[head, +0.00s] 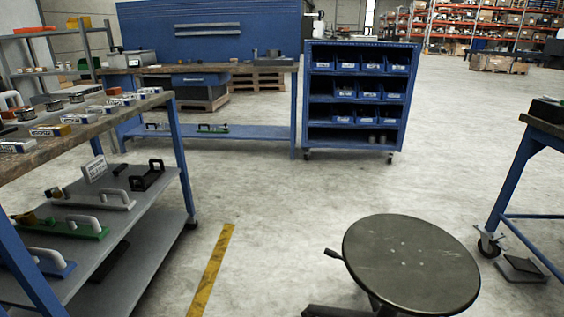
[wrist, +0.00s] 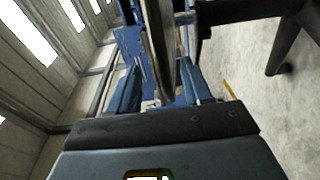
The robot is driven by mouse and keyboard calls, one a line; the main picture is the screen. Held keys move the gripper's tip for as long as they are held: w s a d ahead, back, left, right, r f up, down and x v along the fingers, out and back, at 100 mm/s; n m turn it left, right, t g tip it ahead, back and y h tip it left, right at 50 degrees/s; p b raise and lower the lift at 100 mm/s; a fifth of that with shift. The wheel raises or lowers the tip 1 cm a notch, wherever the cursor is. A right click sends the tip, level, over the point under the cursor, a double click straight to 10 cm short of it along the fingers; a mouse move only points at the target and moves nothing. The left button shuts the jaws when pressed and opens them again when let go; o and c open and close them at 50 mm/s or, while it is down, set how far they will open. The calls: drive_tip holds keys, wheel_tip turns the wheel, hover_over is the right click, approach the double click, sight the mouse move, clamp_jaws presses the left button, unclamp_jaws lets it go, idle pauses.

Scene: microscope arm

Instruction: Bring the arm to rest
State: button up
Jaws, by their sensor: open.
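My gripper (wrist: 162,88) shows in the wrist view, with its dark mount across the lower part and two blue fingers spread apart. It is open, and I see nothing held in it. The wrist picture is rolled on its side, with floor at the right and ceiling lights at the left. My arm and gripper do not show in the head view.
The dark round stool (head: 411,263) stands at the front right. A blue-legged shelf cart (head: 150,214) with several tools is at the left. A workbench (head: 250,67) and blue bin rack (head: 360,100) stand behind. Another table (head: 545,127) is at the right. Floor between them is clear.

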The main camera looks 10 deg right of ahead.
drive_tip(key=s+a+r+m+y, duration=0.1)
drive_tip(key=s+a+r+m, duration=0.15)
drive_tip(key=s+a, duration=0.45)
drive_tip(key=s+a+r+m+y, duration=0.1)
drive_tip(key=s+a+m, duration=0.2)
drive_tip(key=s+a, duration=0.35)
drive_tip(key=s+a+r+m+g+y, duration=0.1)
drive_tip(key=s+a+r+m, duration=0.2)
drive_tip(key=s+r, duration=0.3)
drive_tip(key=s+a+r+m+g+y, duration=0.1)
drive_tip(key=s+a+r+m, duration=0.25)
drive_tip(key=s, duration=0.35)
drive_tip(key=s+r+m+p, duration=0.1)
drive_tip(key=s+r+p, duration=0.1)
drive_tip(key=r+p, duration=0.7)
drive_tip(key=s+a+r+m+y+p, duration=0.1)
drive_tip(key=s+r+p, duration=0.2)
drive_tip(key=r+p, duration=0.6)
wheel_tip(320, 180, up, 9)
drive_tip(key=shift+m+g+p, duration=0.3)
drive_tip(key=shift+m+p, duration=0.1)
drive_tip(key=shift+c, duration=0.3)
